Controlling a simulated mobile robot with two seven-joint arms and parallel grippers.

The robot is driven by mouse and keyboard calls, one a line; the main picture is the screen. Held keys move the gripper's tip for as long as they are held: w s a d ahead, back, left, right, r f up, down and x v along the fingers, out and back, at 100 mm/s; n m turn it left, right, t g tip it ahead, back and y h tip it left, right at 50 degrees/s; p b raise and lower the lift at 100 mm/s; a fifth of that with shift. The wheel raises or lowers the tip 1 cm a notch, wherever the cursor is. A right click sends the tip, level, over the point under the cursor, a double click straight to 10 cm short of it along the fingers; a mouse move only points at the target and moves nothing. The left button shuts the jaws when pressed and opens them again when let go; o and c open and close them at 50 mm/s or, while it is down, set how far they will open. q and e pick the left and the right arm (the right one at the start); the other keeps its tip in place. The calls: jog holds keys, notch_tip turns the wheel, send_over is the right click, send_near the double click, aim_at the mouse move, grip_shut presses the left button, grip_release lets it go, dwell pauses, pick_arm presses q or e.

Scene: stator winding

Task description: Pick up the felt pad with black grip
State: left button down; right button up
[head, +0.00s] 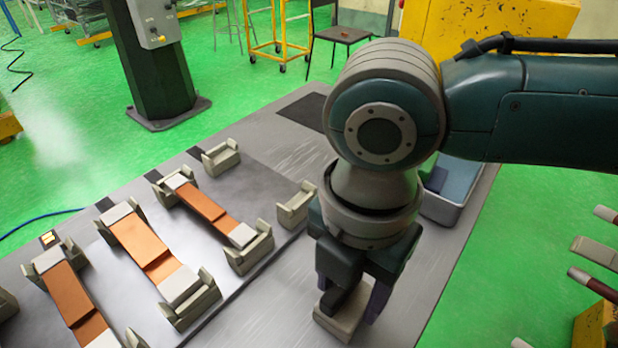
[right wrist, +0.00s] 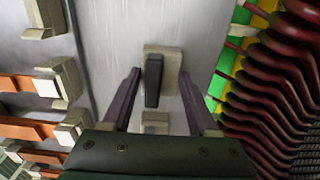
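The felt pad (head: 338,318) is a small beige block on the grey table, below my right gripper. Its black grip (right wrist: 153,80) stands along the middle of the pad, which also shows in the right wrist view (right wrist: 172,68). My right gripper (head: 352,296) points down over the pad. In the right wrist view its two fingers (right wrist: 160,78) are spread, one on each side of the pad and grip, with gaps between. The arm and fingers partly hide the pad in the head view. My left gripper is not in view.
Copper-coloured bars (head: 140,242) with pale ends rest in beige cradles (head: 192,304) left of the gripper. A grey-blue tray (head: 440,212) stands behind the arm. Dark red bars (right wrist: 285,85) line the right side in the wrist view. Another pale block (right wrist: 155,126) lies near the pad.

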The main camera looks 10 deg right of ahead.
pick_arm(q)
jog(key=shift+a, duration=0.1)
pick_arm(e)
jog(key=c, duration=0.9)
jog(key=shift+o, duration=0.2)
jog(key=shift+r, duration=0.1)
